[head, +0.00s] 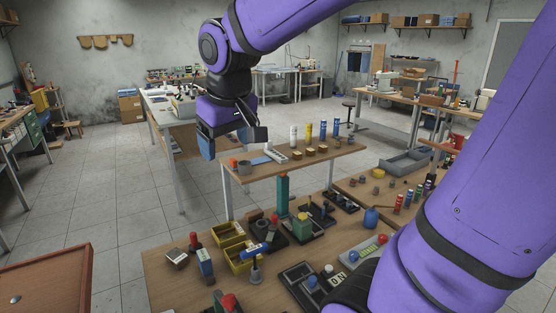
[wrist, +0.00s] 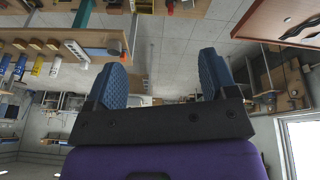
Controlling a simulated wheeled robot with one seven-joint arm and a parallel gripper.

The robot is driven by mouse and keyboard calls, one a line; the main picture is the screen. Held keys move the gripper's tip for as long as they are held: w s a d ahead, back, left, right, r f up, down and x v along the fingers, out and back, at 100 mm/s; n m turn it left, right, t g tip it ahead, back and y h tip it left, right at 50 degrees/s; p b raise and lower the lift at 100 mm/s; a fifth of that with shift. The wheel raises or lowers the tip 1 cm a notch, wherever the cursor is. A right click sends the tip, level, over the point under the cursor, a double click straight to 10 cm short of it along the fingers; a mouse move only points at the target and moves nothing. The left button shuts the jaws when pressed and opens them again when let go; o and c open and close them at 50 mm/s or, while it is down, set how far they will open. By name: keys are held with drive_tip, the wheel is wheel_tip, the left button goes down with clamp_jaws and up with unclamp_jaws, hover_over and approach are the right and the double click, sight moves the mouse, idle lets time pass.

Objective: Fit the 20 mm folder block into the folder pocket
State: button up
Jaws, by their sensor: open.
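My gripper (head: 232,142) is raised in the upper middle of the head view, well above the front workbench. Its two blue fingers are apart in the wrist view (wrist: 163,72), with nothing between them. I cannot tell which small piece is the 20 mm folder block, nor which opening is the folder pocket; the parts are too small. Candidates stand on the front workbench (head: 165,283): a green block (head: 301,226) on a dark base, a tall teal post (head: 283,193), and a black-framed fixture (head: 297,279) near the front.
A smaller table (head: 320,163) behind holds several bottles and round pieces. A grey tray (head: 405,161) lies at right. My purple arm hides the lower right. Open floor lies at left.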

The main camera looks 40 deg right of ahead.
drive_tip(key=s+t+y, duration=0.1)
drive_tip(key=s, duration=1.1)
drive_tip(key=shift+s+d+r+m+t, duration=0.2)
drive_tip(key=shift+s+d+m+t, duration=0.1)
drive_tip(key=shift+d, duration=0.15)
drive_tip(key=shift+o, duration=0.5)
drive_tip(key=shift+s+f, duration=0.15)
drive_tip(key=shift+s, duration=0.25)
drive_tip(key=shift+w, duration=0.1)
